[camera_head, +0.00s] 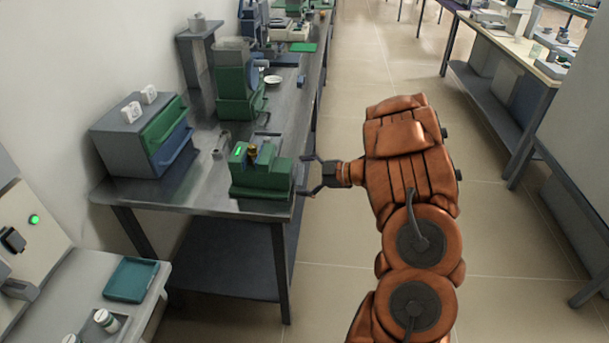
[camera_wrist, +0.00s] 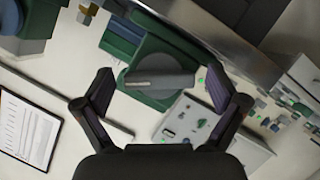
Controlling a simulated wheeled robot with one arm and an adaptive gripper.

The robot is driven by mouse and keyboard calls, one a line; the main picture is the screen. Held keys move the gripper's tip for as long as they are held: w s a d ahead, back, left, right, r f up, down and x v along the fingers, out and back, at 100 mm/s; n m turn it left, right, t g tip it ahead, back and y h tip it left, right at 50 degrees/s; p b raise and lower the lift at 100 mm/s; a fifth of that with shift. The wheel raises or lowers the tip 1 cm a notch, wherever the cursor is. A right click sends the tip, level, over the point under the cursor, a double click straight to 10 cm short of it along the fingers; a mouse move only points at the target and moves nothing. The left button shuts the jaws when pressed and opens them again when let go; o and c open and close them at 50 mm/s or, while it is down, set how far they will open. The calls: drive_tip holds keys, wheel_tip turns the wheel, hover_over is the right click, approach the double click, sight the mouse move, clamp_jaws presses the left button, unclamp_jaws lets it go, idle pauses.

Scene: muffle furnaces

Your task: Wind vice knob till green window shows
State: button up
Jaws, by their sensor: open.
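The green vice (camera_head: 262,178) stands at the front right corner of the steel bench. A bright green window (camera_head: 239,150) shows on its top, beside a small brass-coloured part (camera_head: 252,152). My gripper (camera_head: 303,175) is open at the vice's right side, its fingers pointing at it. The knob is hidden in the head view.
The steel bench (camera_head: 190,190) also bears a drawer cabinet (camera_head: 120,143) with green and blue drawers at left and a taller green machine (camera_head: 235,85) behind the vice. A small grey cylinder (camera_head: 220,143) stands near the vice. The aisle floor (camera_head: 335,235) right of the bench is clear.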

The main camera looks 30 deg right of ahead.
drive_tip(key=v, duration=1.2)
idle(0.6)
